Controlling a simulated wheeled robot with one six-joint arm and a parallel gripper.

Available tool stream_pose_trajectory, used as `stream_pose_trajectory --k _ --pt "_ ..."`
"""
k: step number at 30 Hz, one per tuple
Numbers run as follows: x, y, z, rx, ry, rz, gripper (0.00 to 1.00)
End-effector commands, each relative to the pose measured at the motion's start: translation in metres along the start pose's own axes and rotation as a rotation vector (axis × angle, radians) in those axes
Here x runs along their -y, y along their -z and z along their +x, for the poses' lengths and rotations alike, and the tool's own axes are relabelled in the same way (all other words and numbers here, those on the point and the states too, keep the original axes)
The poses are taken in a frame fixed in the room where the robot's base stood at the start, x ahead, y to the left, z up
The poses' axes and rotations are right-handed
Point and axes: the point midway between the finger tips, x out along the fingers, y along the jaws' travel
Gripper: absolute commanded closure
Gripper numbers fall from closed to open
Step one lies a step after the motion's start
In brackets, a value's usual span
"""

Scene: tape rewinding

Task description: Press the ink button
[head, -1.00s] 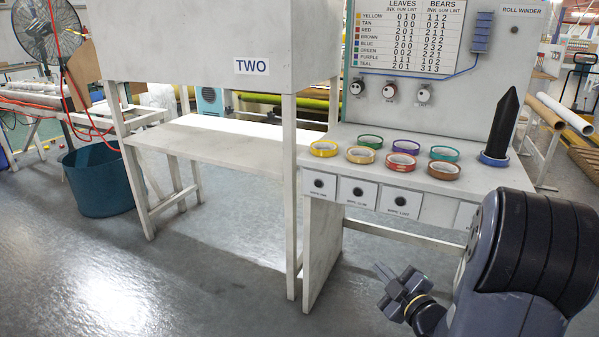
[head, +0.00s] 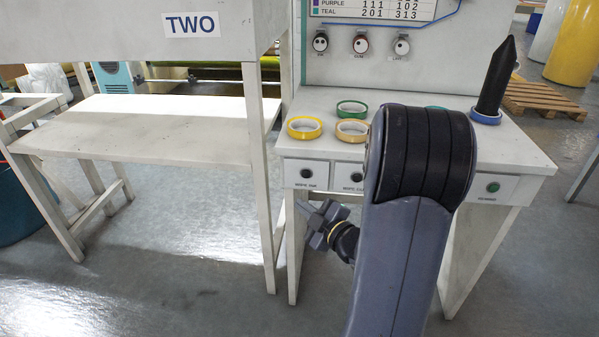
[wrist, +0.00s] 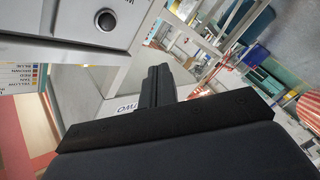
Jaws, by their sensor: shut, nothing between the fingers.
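In the wrist view my shut fingers (wrist: 157,75) point away from the camera. One round black button (wrist: 106,20) shows at that view's upper left, its label cut off.
Yellow (head: 305,128), tan (head: 352,131) and green (head: 352,108) tape rolls lie on the table (head: 525,160). A blue roll (head: 485,117) rings a black cone (head: 495,80). A green button (head: 493,187) is at right. The workbench TWO (head: 150,128) stands left.

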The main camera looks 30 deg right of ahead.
Motion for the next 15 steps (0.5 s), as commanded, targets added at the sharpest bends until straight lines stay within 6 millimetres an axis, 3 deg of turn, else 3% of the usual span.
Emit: stream_pose_trajectory --k 9,15 --pt "-0.001 -0.001 0.001 0.000 0.000 0.000 1.00" --pt "-0.011 -0.009 0.014 -0.001 0.000 0.000 1.00"
